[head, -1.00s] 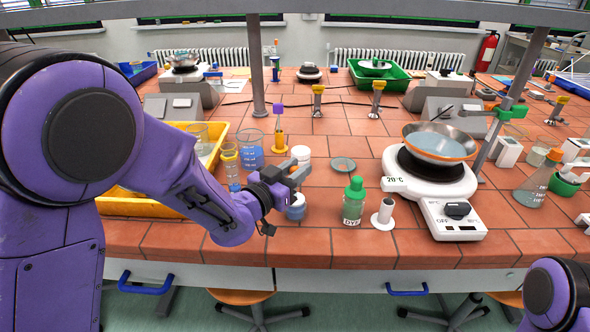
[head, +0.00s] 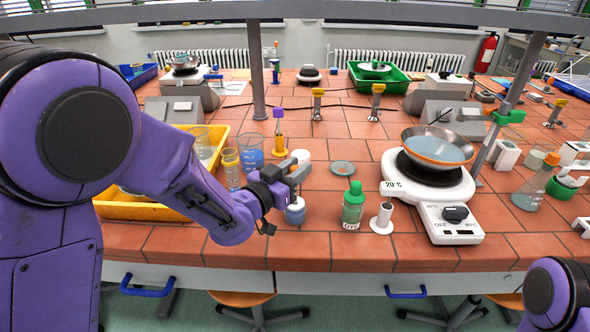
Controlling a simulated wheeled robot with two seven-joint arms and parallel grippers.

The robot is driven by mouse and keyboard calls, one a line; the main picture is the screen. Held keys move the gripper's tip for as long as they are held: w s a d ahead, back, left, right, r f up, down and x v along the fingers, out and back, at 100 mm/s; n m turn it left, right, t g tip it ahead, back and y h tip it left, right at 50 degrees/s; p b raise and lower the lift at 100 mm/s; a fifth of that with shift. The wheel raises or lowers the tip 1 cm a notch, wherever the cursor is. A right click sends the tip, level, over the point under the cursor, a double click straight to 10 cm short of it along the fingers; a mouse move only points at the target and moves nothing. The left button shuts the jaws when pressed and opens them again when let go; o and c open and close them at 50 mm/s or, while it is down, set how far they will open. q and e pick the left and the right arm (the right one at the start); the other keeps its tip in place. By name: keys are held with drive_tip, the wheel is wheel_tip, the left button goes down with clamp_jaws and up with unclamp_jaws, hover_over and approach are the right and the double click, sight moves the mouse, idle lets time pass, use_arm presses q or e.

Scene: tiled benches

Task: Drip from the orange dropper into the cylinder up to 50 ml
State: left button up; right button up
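My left gripper (head: 296,180) hangs over the front of the bench, just above a small white jar with a blue band (head: 295,211). I cannot tell whether its fingers are open or closed on anything. A clear cylinder with a yellow ring (head: 231,168) stands to its left, beside a beaker of blue liquid (head: 250,154). I cannot make out an orange dropper for certain. A slim yellow-orange object with a purple top (head: 279,134) stands behind the gripper. My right gripper is not in view; only part of my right arm shows at the lower right.
A green-capped bottle (head: 353,207), a white stand (head: 383,218) and a hotplate (head: 440,226) bearing a bowl (head: 438,146) are to the right. A yellow tray (head: 150,208) lies left, partly behind my arm. A small dish (head: 343,168) lies behind the bottle.

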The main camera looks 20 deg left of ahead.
use_arm(q)
drive_tip(key=shift+r+p, duration=2.6)
drive_tip(key=shift+r, duration=0.65)
